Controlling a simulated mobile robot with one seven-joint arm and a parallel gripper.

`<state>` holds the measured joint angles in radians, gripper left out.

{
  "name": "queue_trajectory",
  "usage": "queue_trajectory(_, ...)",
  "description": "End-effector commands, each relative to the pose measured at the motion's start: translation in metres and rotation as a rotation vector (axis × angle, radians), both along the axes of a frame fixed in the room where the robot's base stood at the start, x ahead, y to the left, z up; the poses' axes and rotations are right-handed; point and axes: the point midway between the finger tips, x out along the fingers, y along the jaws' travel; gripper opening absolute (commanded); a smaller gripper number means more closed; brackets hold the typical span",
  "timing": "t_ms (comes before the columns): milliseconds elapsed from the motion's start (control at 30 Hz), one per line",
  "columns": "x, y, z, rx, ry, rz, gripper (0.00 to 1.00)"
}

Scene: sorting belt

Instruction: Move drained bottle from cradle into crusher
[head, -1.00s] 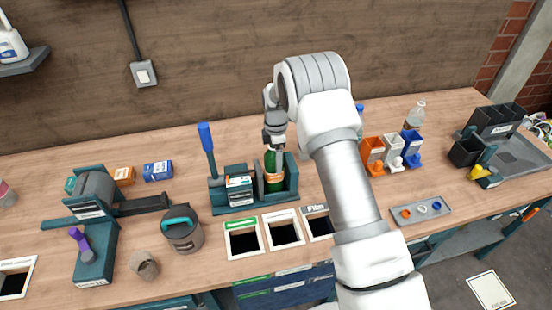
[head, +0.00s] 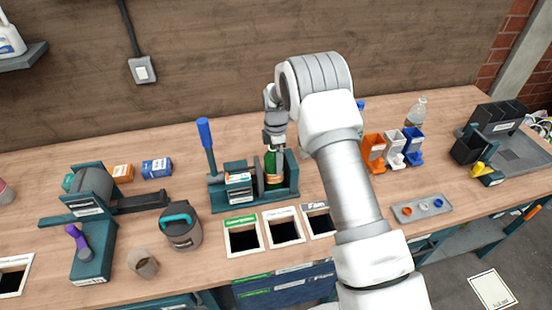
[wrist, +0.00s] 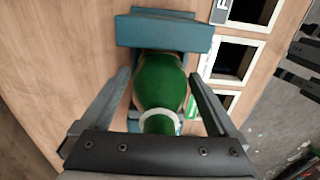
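A green bottle (head: 273,170) stands upright in a teal press-like fixture (head: 291,191) with a blue lever. I take this fixture to be the crusher, but cannot read its label. My gripper (head: 275,147) is directly above the bottle, pointing down. In the wrist view the bottle (wrist: 160,80) lies between my two fingers (wrist: 160,77), with a gap on each side, so the gripper is open. The bottle's neck points up toward my palm. A teal stand with a grey drum and a purple handle (head: 78,241) is at the left; I cannot tell whether it is the cradle.
Labelled bin openings (head: 283,230) lie in front of the fixture. A grey jug with a teal handle (head: 181,229) and a cup (head: 143,263) stand to the left. Coloured holders (head: 394,152), a clear bottle (head: 416,112) and a grey tray (head: 421,208) are to the right.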

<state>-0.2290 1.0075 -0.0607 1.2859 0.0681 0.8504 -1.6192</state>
Motion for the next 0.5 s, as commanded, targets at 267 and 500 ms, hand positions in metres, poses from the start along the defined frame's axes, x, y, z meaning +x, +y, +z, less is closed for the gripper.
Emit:
queue_trajectory(267, 0.0, 0.0, 0.001, 0.0, 0.0, 0.0, 1.0)
queue_trajectory(500, 0.001, 0.0, 0.03, 0.002, -0.005, -0.001, 1.0)
